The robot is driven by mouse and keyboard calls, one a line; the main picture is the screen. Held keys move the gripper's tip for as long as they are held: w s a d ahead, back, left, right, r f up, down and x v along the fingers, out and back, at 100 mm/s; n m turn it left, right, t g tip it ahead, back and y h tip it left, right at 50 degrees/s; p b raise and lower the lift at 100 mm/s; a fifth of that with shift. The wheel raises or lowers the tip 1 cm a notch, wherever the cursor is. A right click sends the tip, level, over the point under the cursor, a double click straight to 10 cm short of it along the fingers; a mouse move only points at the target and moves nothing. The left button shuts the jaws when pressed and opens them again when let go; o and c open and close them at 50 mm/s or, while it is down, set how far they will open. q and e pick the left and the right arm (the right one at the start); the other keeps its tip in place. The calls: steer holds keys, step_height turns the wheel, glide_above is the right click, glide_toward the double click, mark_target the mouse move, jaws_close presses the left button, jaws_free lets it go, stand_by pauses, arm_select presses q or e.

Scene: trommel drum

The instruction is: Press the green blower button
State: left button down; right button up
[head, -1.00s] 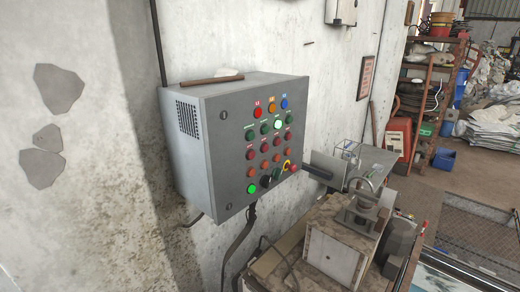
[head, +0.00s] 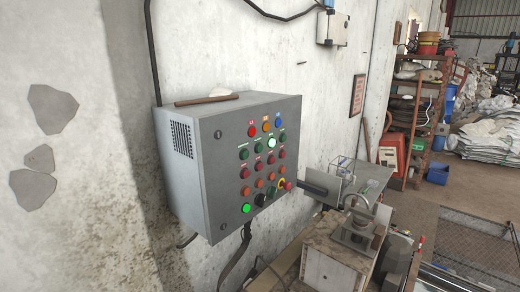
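A grey control box (head: 222,180) hangs on the wall left of centre, its front covered with rows of buttons and lamps. The second row is green: the left button (head: 243,153), a darker one, a brightly lit one (head: 271,142) and one at the right end (head: 283,137). Another lit green button (head: 246,208) is at the bottom left of the panel. The labels are too small to read, so I cannot tell which green button is the blower's. Neither of my grippers is in view, and nothing covers the buttons.
A red mushroom button on a yellow plate (head: 282,184) is at the panel's lower right. A dark bar (head: 314,189) sits just right of the box. A worn bench with a metal fixture (head: 355,230) stands at lower right. The space before the panel looks clear.

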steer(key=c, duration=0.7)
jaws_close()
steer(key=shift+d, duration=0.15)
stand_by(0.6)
